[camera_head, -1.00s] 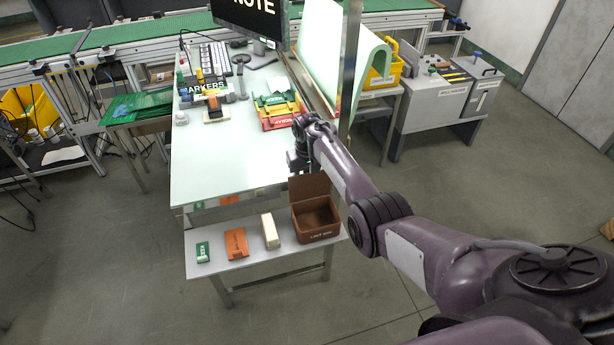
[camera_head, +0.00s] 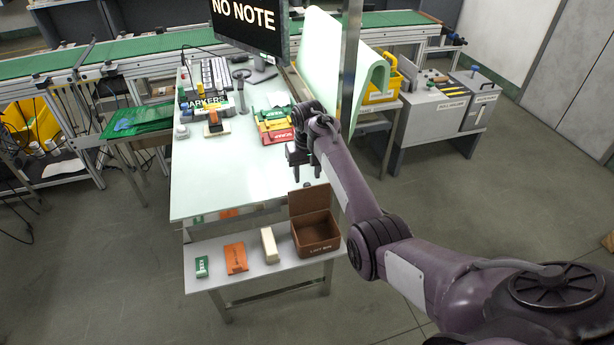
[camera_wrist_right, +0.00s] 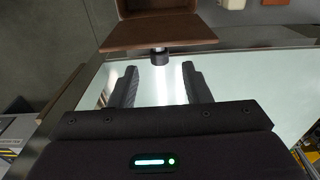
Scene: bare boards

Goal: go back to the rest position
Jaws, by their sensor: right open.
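My right gripper (camera_head: 304,172) hangs over the right side of the pale table (camera_head: 235,180), near its front edge. In the right wrist view my right gripper (camera_wrist_right: 160,72) shows its two fingers apart with nothing between them. The open brown box (camera_head: 316,232) on the low front shelf lies below and in front of it. The box with its raised lid also shows at the top of the right wrist view (camera_wrist_right: 158,32). My left gripper is not in view.
Coloured packets (camera_head: 275,125) and a markers holder (camera_head: 205,102) stand farther back. A metal post (camera_head: 350,70) rises close behind my right arm. The table's middle is clear.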

